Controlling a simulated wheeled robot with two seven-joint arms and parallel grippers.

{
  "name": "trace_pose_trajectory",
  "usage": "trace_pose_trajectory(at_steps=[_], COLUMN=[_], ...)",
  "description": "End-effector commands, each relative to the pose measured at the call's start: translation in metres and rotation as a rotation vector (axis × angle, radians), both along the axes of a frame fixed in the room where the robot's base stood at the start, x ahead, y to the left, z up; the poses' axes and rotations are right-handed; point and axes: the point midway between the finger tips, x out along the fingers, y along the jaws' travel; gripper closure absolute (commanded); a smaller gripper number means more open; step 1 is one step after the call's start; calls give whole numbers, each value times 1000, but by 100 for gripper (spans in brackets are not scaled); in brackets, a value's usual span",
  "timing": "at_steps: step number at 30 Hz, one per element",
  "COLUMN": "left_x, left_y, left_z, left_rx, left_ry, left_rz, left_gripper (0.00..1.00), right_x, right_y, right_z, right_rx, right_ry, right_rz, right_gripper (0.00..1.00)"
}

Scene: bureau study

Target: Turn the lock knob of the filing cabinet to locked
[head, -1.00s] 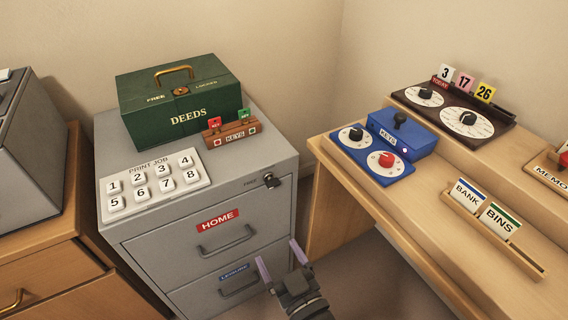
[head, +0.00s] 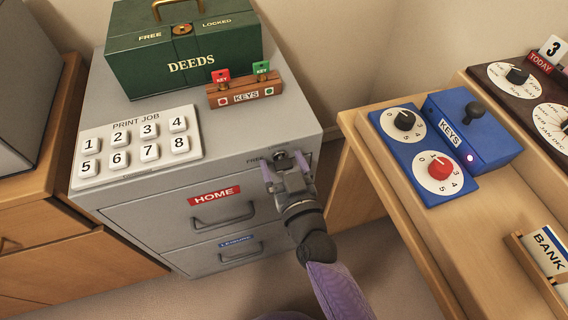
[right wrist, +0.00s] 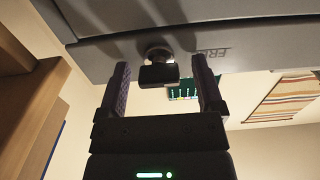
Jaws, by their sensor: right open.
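The grey filing cabinet (head: 120,205) stands left of the desk. Its black lock knob (head: 280,155) is at the upper right of the front, beside the word FREE, and is partly covered by my gripper. My right gripper (head: 284,163) is open at the knob, a finger on either side. In the right wrist view the knob (right wrist: 158,74) sits between the spread fingers, with a gap visible at each side. Its dark grip lies across the picture. Any marking on the knob's other side is hidden. My left gripper is not in view.
A green DEEDS box (head: 190,65), a wooden KEYS rack (head: 245,94) and a PRINT JOB button panel (head: 137,147) are on the cabinet top. The wooden desk (head: 400,210) at the right holds a blue dial box (head: 470,135). Floor shows between desk and cabinet.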

Motion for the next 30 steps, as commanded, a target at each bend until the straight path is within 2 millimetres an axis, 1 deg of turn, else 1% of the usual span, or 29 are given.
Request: trace_pose_trajectory(at_steps=[7, 8, 9, 11, 12, 14, 15, 17, 18, 19, 25, 30], left_x=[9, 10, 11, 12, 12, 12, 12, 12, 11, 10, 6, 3], left_y=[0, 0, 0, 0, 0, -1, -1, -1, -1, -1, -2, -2], left_z=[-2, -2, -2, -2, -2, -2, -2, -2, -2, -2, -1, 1], left_rx=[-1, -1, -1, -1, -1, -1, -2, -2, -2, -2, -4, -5], left_ry=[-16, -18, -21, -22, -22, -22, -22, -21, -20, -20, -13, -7], left_rz=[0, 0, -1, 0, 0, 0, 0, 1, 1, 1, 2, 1], left_gripper=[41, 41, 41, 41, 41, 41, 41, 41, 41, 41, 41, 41], right_x=[2, 2, 2, 2, 2, 2, 2, 2, 2, 2, 1, 1], right_y=[0, 0, 0, 0, 0, 0, 0, 0, 0, 0, 0, 0], right_z=[1, 1, 1, 1, 1, 1, 1, 1, 1, 1, 1, 1], right_rx=[-1, -1, -1, -1, -1, -1, -1, -1, -1, -1, 6, 52], right_ry=[-1, -1, -1, -1, -1, -1, -1, -1, -1, -1, 1, 16], right_rz=[0, 0, 0, 0, 0, 0, 0, 0, 0, 0, 0, 0], right_gripper=[15, 21, 30, 42, 51, 63, 72, 85, 93, 99, 100, 100])
